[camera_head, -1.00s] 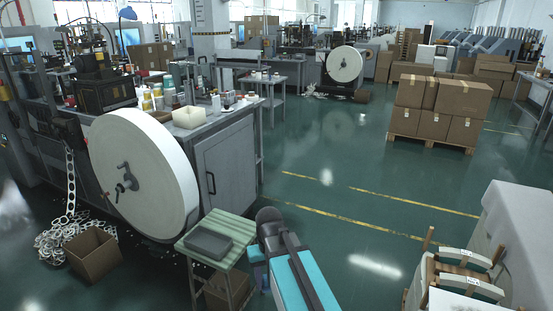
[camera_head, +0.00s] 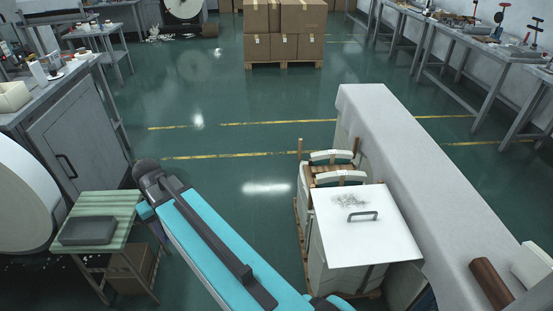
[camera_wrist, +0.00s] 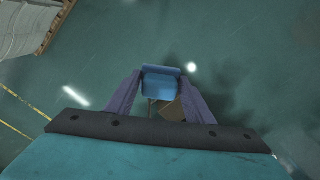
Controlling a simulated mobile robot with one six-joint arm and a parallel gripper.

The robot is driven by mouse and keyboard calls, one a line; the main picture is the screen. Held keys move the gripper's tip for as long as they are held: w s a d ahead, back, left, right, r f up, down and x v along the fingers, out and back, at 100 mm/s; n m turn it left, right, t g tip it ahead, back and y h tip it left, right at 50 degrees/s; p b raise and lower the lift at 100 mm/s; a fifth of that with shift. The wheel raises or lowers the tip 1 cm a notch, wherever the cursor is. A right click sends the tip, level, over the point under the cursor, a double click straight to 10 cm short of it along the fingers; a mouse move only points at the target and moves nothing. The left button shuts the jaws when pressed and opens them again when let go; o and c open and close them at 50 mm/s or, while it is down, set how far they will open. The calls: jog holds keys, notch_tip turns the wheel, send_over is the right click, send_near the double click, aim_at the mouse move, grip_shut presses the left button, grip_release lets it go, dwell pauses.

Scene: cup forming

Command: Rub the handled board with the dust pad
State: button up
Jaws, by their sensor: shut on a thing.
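The handled board (camera_head: 385,243) is a white square panel with a grey bar handle (camera_head: 362,215). It lies at the right of centre in the head view, on top of a pale stack. A patch of dark dust (camera_head: 349,201) marks its far part. In the wrist view my gripper (camera_wrist: 161,90) is shut on a blue block-like pad (camera_wrist: 160,81), which I take for the dust pad. The pad is held over the green floor, apart from the board. The head view shows my arm to the left of the board, but my fingers and the pad are hidden there.
A long grey-covered bench (camera_head: 391,147) runs along the board's right side. Curved white pieces in a wooden rack (camera_head: 333,156) stand just behind the board. A small green table (camera_head: 92,205) with a grey tray (camera_head: 88,230) is at left. Open floor lies beyond my arm.

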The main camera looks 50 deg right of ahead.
jog(key=s+d+f+m+p, duration=0.1)
jog(key=s+d+m, duration=0.1)
jog(key=d, duration=1.5)
jog(key=s+d+f+m+p, duration=0.1)
jog(key=s+d+m+p, duration=0.15)
jog(key=d, duration=1.35)
jog(key=s+d+f+m+p, duration=0.1)
jog(key=s+d+f+m, duration=0.1)
jog(key=s+d, duration=1.8)
jog(key=d+f, duration=0.1)
jog(key=d, duration=0.3)
jog(key=shift+s+d+m, duration=0.15)
jog(key=shift+s+m, duration=0.2)
